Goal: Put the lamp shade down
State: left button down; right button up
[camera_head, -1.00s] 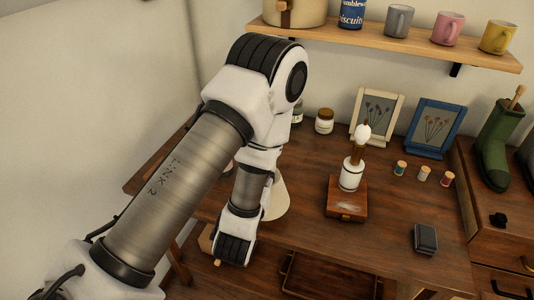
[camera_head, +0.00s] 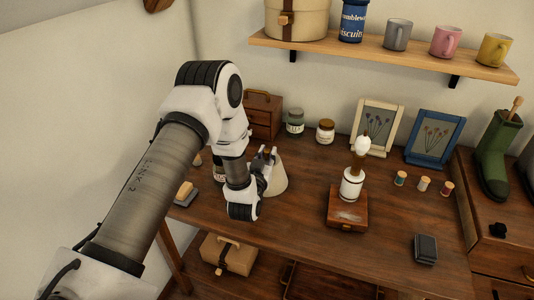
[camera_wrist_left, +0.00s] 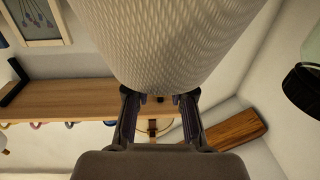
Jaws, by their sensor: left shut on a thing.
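The cream cone-shaped lamp shade (camera_head: 276,180) is at the middle left of the desk in the head view. It fills the upper middle of the left wrist view (camera_wrist_left: 175,40), its woven surface close to the camera. My left gripper (camera_head: 263,158) is shut on the shade, with fingers on either side of its near edge in the wrist view (camera_wrist_left: 160,100). I cannot tell whether the shade's lower rim touches the desk. The lamp (camera_head: 352,186), with a bare white bulb and a wooden block base, stands to the right. My right gripper is not in view.
A small drawer chest (camera_head: 262,115) and jars (camera_head: 325,131) stand behind the shade. A dark box (camera_head: 425,249) lies near the front. The desk (camera_head: 300,225) is bare between shade and lamp base.

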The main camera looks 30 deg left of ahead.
pick_arm(q)
jog(key=shift+s, duration=0.1)
jog(key=c, duration=1)
grip_release()
jog(key=shift+f, duration=0.1)
jog(key=shift+r, duration=0.3)
jog(key=b+v, duration=0.1)
jog(key=v, duration=1.1)
jog(key=shift+b, duration=0.4)
jog(key=shift+d, duration=0.1)
